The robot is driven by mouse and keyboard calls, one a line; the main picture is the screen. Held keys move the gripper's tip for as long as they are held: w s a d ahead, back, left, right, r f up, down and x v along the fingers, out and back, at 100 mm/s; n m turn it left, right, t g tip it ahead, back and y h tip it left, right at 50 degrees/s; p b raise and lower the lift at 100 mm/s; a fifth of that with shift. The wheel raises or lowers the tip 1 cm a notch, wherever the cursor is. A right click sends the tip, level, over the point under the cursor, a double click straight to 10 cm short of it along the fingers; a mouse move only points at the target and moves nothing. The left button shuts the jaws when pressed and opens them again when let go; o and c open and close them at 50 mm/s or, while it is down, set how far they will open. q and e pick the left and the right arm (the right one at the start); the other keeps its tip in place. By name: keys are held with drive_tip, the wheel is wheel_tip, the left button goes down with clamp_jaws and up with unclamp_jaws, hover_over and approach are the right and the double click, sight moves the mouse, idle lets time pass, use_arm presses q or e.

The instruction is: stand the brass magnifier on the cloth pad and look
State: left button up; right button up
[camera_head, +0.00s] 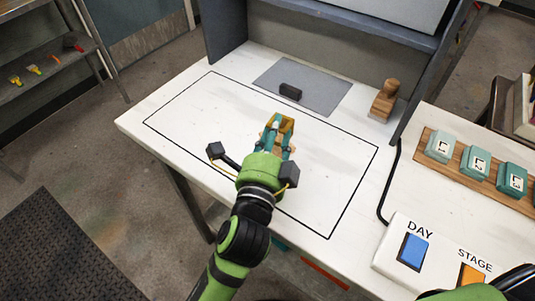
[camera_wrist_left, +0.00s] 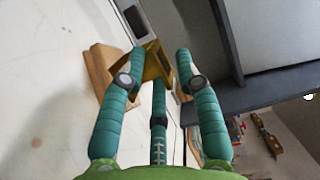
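The brass magnifier (camera_head: 287,123) shows as a small gold frame at the tips of my left gripper (camera_head: 278,135), over the outlined area of the white table. In the left wrist view the brass (camera_wrist_left: 154,66) lies between the teal fingertips (camera_wrist_left: 160,62). Whether the fingers press on it or only surround it cannot be made out. A brown wooden block (camera_wrist_left: 99,66) is beside the brass, partly behind a finger. The grey cloth pad (camera_head: 325,95) lies flat at the back of the table, beyond the gripper. My right gripper is not in view.
A small black block (camera_head: 290,92) is on the pad. A wooden stamp-like piece (camera_head: 384,101) stands right of it. At right are a wooden rack (camera_head: 457,170) with teal tiles and a DAY/STAGE button panel (camera_head: 393,264). The outlined area's left part is clear.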

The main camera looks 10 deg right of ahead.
use_arm(q)
drive_tip(key=v, duration=1)
drive_tip(key=shift+s+a+r, duration=0.1)
drive_tip(key=shift+s+a, duration=0.05)
drive_tip(key=shift+s, duration=0.2)
